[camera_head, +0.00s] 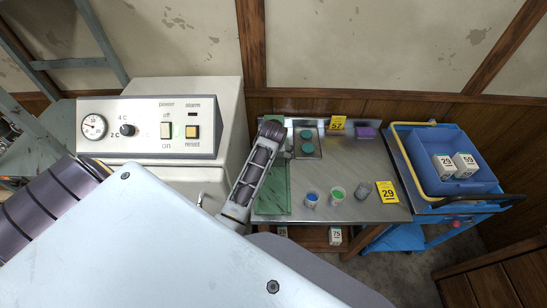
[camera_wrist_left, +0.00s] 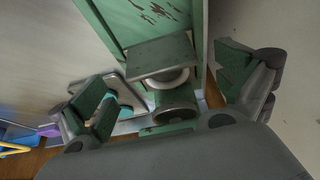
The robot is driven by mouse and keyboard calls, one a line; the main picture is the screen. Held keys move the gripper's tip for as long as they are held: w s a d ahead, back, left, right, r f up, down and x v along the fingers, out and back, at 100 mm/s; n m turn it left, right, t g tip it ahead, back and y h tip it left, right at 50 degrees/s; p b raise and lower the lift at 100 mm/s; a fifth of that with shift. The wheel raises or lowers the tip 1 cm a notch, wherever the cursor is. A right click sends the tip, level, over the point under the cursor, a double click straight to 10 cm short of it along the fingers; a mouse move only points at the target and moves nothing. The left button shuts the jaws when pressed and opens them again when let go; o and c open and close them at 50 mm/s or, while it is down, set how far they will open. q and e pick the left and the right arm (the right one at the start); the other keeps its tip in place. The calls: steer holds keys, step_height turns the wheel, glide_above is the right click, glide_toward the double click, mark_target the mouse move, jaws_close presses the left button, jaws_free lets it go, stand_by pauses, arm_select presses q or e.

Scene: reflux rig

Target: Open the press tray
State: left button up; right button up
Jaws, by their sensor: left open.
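The green press (camera_head: 273,203) stands at the left end of the metal table, partly hidden by my left arm. In the left wrist view its green body (camera_wrist_left: 137,20) shows with worn paint. A dark flat plate (camera_wrist_left: 158,54) juts from it, with a pale disc beneath and a round green knob or post (camera_wrist_left: 175,113) below. I cannot tell which part is the tray. My left gripper (camera_wrist_left: 170,95) is open, its fingers wide apart on either side of these parts, with nothing held. In the head view its fingers are hidden. My right gripper is not seen.
A white control cabinet (camera_head: 155,90) stands left of the press. Right of the press are a small tray with teal discs (camera_head: 306,148), a purple block (camera_head: 367,132), several small cups and yellow number cards. A blue cart (camera_head: 465,205) stands at the right. The table's middle is clear.

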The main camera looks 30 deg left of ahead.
arm_select(q)
steer(key=shift+x, duration=1.85)
steer(key=c, duration=1.4)
steer(key=shift+o, duration=0.2)
